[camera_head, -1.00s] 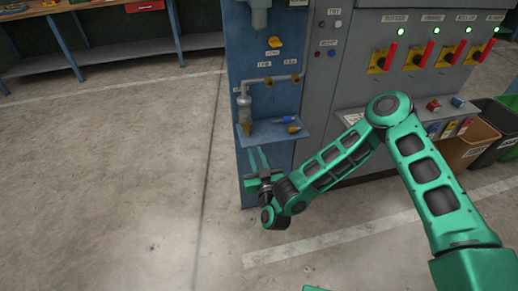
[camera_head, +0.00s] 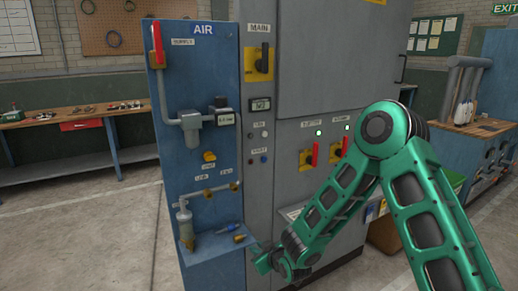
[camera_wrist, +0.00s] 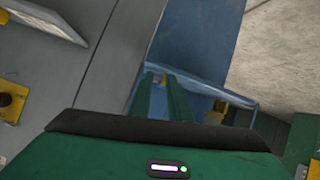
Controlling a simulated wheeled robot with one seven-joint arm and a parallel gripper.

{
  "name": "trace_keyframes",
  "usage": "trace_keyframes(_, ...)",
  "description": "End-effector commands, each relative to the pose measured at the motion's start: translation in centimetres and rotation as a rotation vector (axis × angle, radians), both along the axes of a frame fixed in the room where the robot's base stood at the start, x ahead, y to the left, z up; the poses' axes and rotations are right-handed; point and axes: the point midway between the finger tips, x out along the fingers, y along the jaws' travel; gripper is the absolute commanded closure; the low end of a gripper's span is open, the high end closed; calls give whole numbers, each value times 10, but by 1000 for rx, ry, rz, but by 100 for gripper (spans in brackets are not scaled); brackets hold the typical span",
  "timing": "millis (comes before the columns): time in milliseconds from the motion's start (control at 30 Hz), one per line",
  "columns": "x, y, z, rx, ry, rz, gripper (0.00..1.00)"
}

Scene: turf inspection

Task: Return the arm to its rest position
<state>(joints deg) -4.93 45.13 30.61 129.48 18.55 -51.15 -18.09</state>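My green arm enters the head view from the lower right, bends at a high elbow and slopes down left. My gripper (camera_head: 262,258) is at its low end, just right of the small blue shelf (camera_head: 217,246) on the air panel (camera_head: 205,80). In the wrist view two parallel green fingers (camera_wrist: 162,92) show a narrow gap with blue surface behind and nothing held. The fingertips look small and unclear in the head view.
The grey cabinet (camera_head: 257,210) with red-handled switches (camera_head: 310,155) stands close behind the arm. The shelf holds a blue-handled tool (camera_head: 228,228) and a brass fitting (camera_head: 240,238). A workbench (camera_head: 70,117) is at left; open concrete floor (camera_head: 90,235) lies front left.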

Motion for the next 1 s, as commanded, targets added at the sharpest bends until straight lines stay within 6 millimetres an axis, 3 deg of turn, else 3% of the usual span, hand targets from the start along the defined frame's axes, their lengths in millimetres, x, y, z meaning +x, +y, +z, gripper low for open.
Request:
trace_keyframes(233, 3, -115, 36, -135, 147, -150, 83)
trace_keyframes(467, -27, -223, 74, -210, 302, -339, 83)
trace_keyframes(700, -92, -322, 119, -221, 474, -565, 83)
trace_keyframes(867, -151, -372, 147, -187, 595, -717, 83)
trace_keyframes(1000, -211, -403, 168, -132, 705, -845, 83)
